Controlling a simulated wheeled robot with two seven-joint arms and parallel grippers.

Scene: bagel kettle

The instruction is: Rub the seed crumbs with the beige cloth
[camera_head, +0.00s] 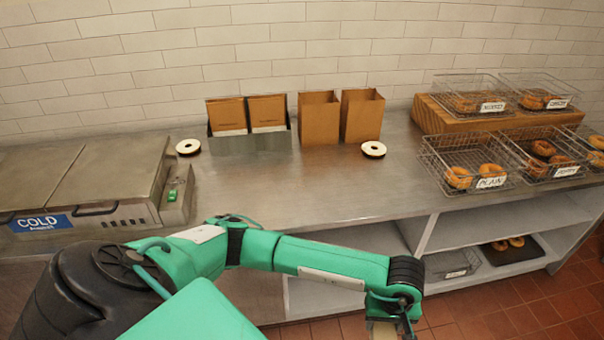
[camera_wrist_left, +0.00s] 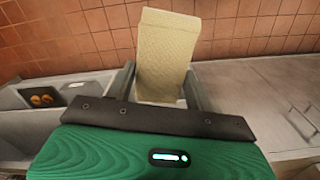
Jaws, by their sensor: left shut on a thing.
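My left arm reaches across the front of the counter in the head view, and my left gripper (camera_head: 390,328) is at the bottom edge, partly cut off. In the left wrist view my left gripper (camera_wrist_left: 160,92) is shut on the beige cloth (camera_wrist_left: 165,48), which stands out stiffly between the two fingers. A small pale piece of the cloth (camera_head: 384,331) shows in the head view. I cannot make out any seed crumbs in either view. My right gripper is not in view.
The steel counter (camera_head: 330,190) is mostly clear in the middle. Wire baskets of bagels (camera_head: 468,165) stand right. A cold unit (camera_head: 85,185) is left. Shelves (camera_head: 500,231) lie below.

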